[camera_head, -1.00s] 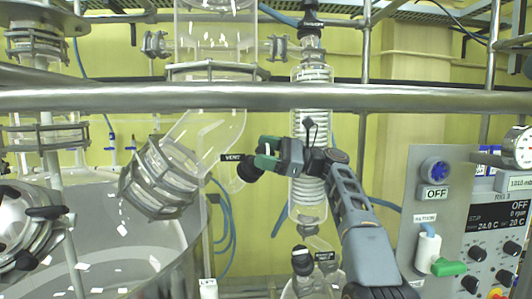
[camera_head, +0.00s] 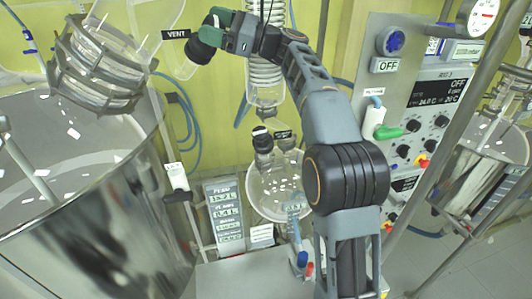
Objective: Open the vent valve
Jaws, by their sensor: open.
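The vent valve's black knob (camera_head: 210,37) sits at the upper left of the head view, on a clear glass side neck beside the black "VENT" label (camera_head: 175,33). My gripper (camera_head: 218,30) reaches it from the right. Its green fingers are at the knob and overlap it in the picture. The jaws are open. Whether the fingers touch the knob cannot be told, and they hide part of its right side.
A large steel vessel (camera_head: 100,220) fills the lower left. A round glass flask (camera_head: 275,190) hangs below the coiled condenser (camera_head: 265,85). A slanted steel rail (camera_head: 455,125) crosses the right side.

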